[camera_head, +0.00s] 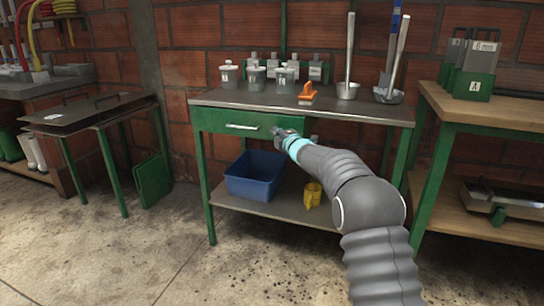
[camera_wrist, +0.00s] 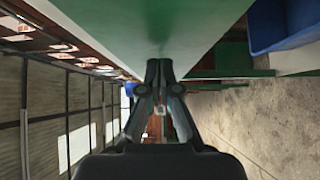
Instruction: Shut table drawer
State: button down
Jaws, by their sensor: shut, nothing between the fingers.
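The table (camera_head: 335,106) has a dark metal top and green legs. Its green drawer front (camera_head: 215,119) with a silver bar handle (camera_head: 242,127) sits under the tabletop's front edge; I see no clear gap, and cannot tell whether it is fully flush. My gripper (camera_head: 279,133) is at the drawer front, right of the handle, and my arm hides part of the drawer's right end. In the wrist view my gripper's fingers (camera_wrist: 159,66) are together and empty, their tips at or very close to a green surface (camera_wrist: 150,25); contact is unclear.
A blue bin (camera_head: 255,177) and a yellow mug (camera_head: 313,195) are on the lower shelf. A wooden bench (camera_head: 500,110) is at right. The floor at front left is clear.

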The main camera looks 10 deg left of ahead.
jog(key=s+d+b, duration=0.3)
jog(key=s+d, duration=0.1)
jog(key=s, duration=0.7)
jog(key=s+d+f+m+g+h, duration=0.1)
jog(key=d+f+m+h, duration=0.25)
jog(key=f, duration=0.25)
jog(key=d+f+m+g+h, duration=0.1)
jog(key=d+f+m+h, duration=0.15)
jog(key=f+m, duration=0.3)
jog(key=s+d+f+m+g+h, duration=0.3)
jog(key=s+d+m+g, duration=0.15)
jog(key=s+d, duration=0.5)
jog(key=s+d+r+m+g+p, duration=0.1)
jog(key=s+d+r+m+p, duration=0.1)
jog(key=s, duration=1.1)
jog(key=s+d+r+m+h+p, duration=0.1)
jog(key=s+d+r+m, duration=0.3)
jog(key=s, duration=1)
jog(key=s+d+r+m+g+p, duration=0.1)
jog(key=s+d+r+m+p, duration=0.2)
jog(key=s, duration=1.1)
jog(key=shift+d+r+m+g, duration=0.35)
jog(key=shift+d+r+m, duration=0.15)
jog(key=shift+d+m, duration=0.7)
